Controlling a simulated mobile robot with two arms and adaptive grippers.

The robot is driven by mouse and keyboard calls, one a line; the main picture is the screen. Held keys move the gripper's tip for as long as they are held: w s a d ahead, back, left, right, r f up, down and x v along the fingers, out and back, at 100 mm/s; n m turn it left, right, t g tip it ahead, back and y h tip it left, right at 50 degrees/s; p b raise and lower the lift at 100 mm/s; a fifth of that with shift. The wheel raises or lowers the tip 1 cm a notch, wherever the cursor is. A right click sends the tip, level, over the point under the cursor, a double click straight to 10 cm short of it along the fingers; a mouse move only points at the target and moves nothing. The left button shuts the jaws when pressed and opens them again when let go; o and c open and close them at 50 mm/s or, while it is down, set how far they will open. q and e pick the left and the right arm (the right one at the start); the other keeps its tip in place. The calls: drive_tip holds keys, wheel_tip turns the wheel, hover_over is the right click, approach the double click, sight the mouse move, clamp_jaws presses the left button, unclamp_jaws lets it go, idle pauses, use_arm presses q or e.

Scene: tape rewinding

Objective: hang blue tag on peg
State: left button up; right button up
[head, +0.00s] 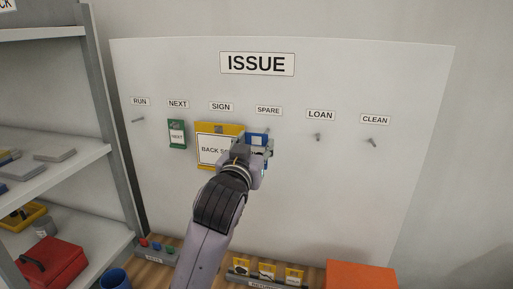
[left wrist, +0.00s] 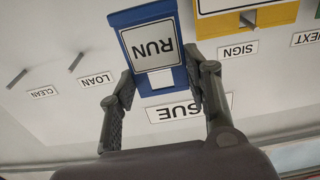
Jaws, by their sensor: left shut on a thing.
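The blue tag (head: 257,138) is in front of the white board, just below the SPARE label, largely covered by my gripper in the head view. In the left wrist view, which is upside down, the blue tag (left wrist: 152,48) shows a RUN label. My left gripper (head: 266,150) is shut on it, with a finger at each side edge in the left wrist view (left wrist: 166,82). The peg under SPARE is hidden, so I cannot tell whether the tag touches it. The RUN peg (head: 138,120) is bare at the far left. My right gripper is not in view.
A green NEXT tag (head: 177,135) and a yellow-framed sign (head: 212,150) hang left of the blue tag. The LOAN peg (head: 318,137) and CLEAN peg (head: 371,142) are bare. Shelves (head: 60,170) stand left; an orange box (head: 360,276) is below right.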

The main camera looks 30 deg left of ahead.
use_arm(q)
drive_tip(key=shift+w+f, duration=0.15)
drive_tip(key=shift+w, duration=0.5)
drive_tip(key=shift+b+x, duration=0.9)
drive_tip(key=shift+x, duration=1.35)
drive_tip(key=w, duration=0.1)
drive_tip(key=w+f, duration=0.1)
drive_tip(key=shift+w+a, duration=0.2)
drive_tip(key=shift+w, duration=0.1)
drive_tip(key=shift+w+f, duration=0.15)
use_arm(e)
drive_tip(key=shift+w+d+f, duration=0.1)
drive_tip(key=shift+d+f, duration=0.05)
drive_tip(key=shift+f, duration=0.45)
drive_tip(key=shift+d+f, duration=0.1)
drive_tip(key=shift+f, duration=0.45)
